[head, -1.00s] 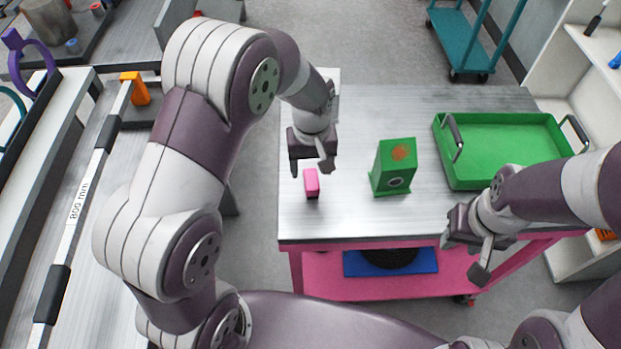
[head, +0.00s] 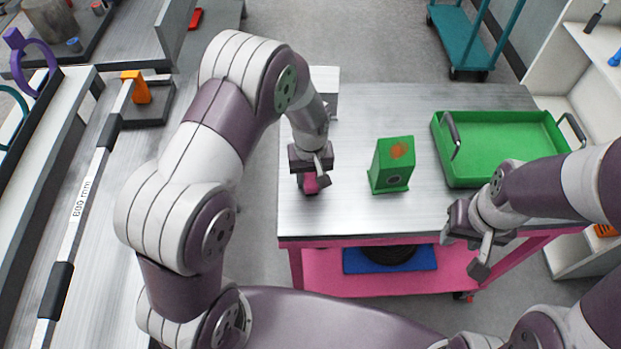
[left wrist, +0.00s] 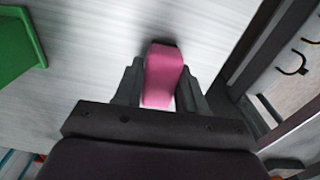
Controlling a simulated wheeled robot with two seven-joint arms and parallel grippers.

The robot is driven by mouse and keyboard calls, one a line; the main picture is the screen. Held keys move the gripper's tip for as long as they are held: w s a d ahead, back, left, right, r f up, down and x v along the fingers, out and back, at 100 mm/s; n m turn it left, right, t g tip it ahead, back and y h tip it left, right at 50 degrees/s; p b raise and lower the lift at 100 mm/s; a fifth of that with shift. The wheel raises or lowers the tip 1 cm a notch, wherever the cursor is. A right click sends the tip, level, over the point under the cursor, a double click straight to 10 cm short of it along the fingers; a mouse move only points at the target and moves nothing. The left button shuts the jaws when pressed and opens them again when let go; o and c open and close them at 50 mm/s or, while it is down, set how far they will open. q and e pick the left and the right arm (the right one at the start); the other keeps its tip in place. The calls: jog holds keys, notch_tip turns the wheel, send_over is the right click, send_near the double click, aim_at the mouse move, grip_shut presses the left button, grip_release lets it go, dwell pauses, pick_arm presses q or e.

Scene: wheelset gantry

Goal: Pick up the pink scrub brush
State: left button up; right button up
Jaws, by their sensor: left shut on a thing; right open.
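The pink scrub brush (head: 310,184) is at the left part of the metal table top, between the fingers of my left gripper (head: 312,181). In the left wrist view the pink brush (left wrist: 162,76) sits between both fingers (left wrist: 160,88), with a dark part at its far end. My left gripper is shut on it. Whether the brush still touches the table I cannot tell. My right gripper (head: 467,245) is open and empty near the table's front right edge.
A green box (head: 393,165) with an orange-brown patch stands right of the brush. A green tray (head: 500,180) with dark handles lies at the table's right. The table's (head: 340,215) front left is clear. A blue item (head: 360,262) lies on the pink lower shelf.

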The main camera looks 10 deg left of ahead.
aim_at(311, 175)
pick_arm(q)
jog(key=shift+r, duration=0.15)
jog(key=shift+r, duration=0.35)
notch_tip(311, 175, up, 3)
jog(key=shift+w+f+b, duration=0.1)
jog(key=shift+f+b, duration=0.1)
jog(key=shift+b, duration=0.1)
jog(key=d+r+b, duration=0.1)
jog(key=d+r, duration=0.6)
jog(key=d, duration=0.4)
jog(key=shift+d+r+b, duration=0.25)
jog(key=shift+d+b, duration=0.05)
jog(key=shift+d, duration=0.05)
